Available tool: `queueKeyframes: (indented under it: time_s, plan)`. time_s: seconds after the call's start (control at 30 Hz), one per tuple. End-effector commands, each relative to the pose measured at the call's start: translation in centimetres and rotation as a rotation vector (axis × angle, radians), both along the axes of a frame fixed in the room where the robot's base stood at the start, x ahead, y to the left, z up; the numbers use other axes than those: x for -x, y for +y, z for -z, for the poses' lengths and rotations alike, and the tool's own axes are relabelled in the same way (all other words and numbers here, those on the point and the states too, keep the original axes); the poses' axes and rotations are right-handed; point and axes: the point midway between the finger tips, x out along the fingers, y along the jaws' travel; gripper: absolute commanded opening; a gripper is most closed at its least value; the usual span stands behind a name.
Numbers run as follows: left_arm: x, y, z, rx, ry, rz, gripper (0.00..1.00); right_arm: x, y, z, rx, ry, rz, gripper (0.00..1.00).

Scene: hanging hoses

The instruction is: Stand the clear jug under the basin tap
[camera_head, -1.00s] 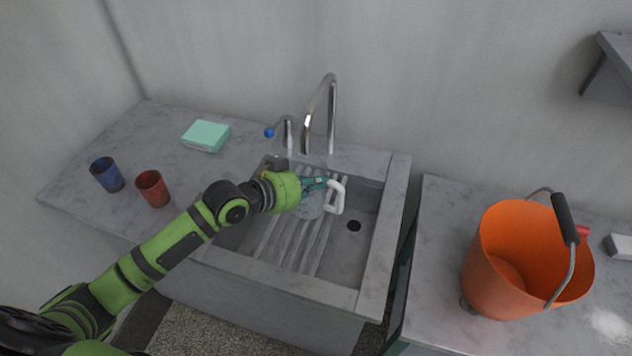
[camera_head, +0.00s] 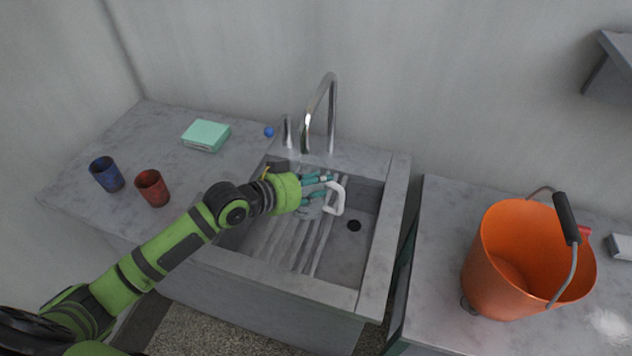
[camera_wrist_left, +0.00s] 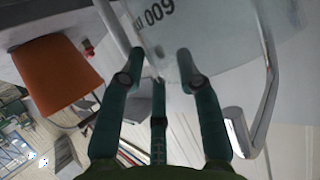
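The clear jug (camera_head: 312,211) stands in the basin (camera_head: 371,222) on its ribbed floor, below the tap (camera_head: 320,105); the spout end is above its left part. Its white handle (camera_head: 336,200) faces right. In the left wrist view the jug's clear wall (camera_wrist_left: 210,30) shows a printed volume mark, and the metal tap (camera_wrist_left: 266,80) is at right. My left gripper (camera_head: 322,188) is at the jug, its teal fingers spread. In the wrist view my left gripper (camera_wrist_left: 157,72) has its fingers apart with the jug wall beyond them; whether they touch it I cannot tell. My right gripper is out of view.
A blue cup (camera_head: 107,174), a red cup (camera_head: 152,188) and a green box (camera_head: 206,135) sit on the left counter. A blue knob (camera_head: 269,131) is beside the tap. An orange bucket (camera_head: 520,265) stands on the right counter. A drain hole (camera_head: 354,226) is right of the jug.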

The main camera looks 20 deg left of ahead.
Motion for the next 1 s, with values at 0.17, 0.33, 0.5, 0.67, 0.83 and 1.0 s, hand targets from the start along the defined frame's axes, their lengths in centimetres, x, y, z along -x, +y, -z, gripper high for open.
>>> queueKeyframes:
  time_s: [0.17, 0.33, 0.5, 0.67, 0.83, 1.0]
  plan:
    - [0.1, 0.1, 0.0, -0.001, 0.002, 0.000, 0.34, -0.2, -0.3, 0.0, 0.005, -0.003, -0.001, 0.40]
    - [1.2, 0.9, -0.5, -0.004, 0.001, 0.000, 0.34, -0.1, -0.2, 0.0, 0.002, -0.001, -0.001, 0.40]
    - [3.9, 2.8, -1.9, -0.009, 0.003, 0.002, 0.34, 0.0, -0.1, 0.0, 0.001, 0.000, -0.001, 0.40]
    - [6.5, 4.6, -3.3, -0.006, 0.004, 0.001, 0.34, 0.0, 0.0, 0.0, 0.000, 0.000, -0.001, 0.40]
    - [8.1, 5.8, -4.3, -0.003, 0.002, -0.001, 0.34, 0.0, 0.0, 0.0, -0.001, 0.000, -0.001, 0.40]
    - [8.9, 6.2, -4.8, -0.001, 0.001, 0.001, 0.34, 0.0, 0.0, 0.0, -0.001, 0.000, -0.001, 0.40]
